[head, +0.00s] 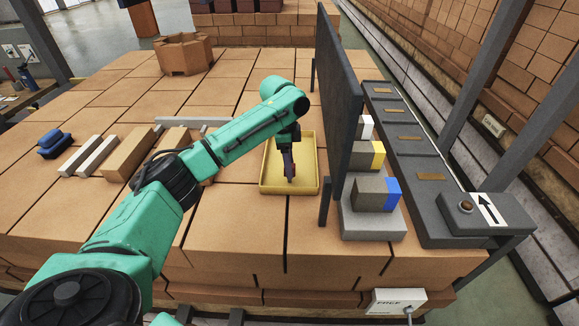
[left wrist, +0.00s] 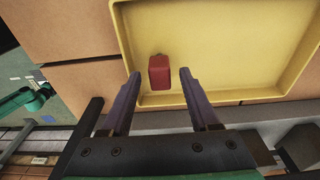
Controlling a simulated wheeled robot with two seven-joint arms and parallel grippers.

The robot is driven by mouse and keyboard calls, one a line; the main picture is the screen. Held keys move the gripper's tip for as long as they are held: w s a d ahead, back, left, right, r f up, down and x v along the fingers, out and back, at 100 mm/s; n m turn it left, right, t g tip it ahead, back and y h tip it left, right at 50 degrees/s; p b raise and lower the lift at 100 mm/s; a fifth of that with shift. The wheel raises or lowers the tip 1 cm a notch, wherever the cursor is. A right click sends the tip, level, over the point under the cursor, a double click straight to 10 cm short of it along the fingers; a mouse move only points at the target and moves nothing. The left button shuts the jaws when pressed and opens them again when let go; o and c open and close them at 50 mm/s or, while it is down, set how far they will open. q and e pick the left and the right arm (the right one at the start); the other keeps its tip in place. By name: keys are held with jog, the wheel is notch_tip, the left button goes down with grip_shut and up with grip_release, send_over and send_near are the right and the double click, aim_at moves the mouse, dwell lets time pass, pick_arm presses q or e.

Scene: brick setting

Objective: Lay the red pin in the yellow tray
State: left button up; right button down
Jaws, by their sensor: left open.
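The yellow tray (head: 288,190) lies on the brick-topped surface, left of the dark upright panel. My left gripper (head: 289,172) is over the tray, pointing down. In the left wrist view the left gripper (left wrist: 158,88) is open, with one finger on each side of the red pin (left wrist: 159,72) and gaps between them. The pin shows against the floor of the tray (left wrist: 225,45), near its front wall. Whether the pin rests fully on the floor I cannot tell. In the head view the gripper mostly hides the pin. My right gripper is not in view.
The dark upright panel (head: 338,90) stands close to the tray's right side. Beyond it are grey blocks with coloured ends (head: 378,192) and a grey rail (head: 410,150). Light bars (head: 88,155) and a blue item (head: 54,142) lie at left. A hollow brick ring (head: 183,53) stands at the back.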

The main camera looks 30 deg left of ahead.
pick_arm(q)
jog(key=r+b, duration=0.1)
jog(key=r, duration=0.1)
jog(key=r+b, duration=0.1)
jog(key=r, duration=0.2)
jog(key=a+r+b, duration=0.1)
jog(key=r, duration=0.2)
jog(key=shift+s, duration=0.1)
jog(key=r, duration=0.3)
jog(key=shift+s+a+p, duration=0.1)
jog(key=shift+s+p, duration=0.1)
jog(key=shift+p, duration=0.1)
jog(key=shift+f, duration=0.1)
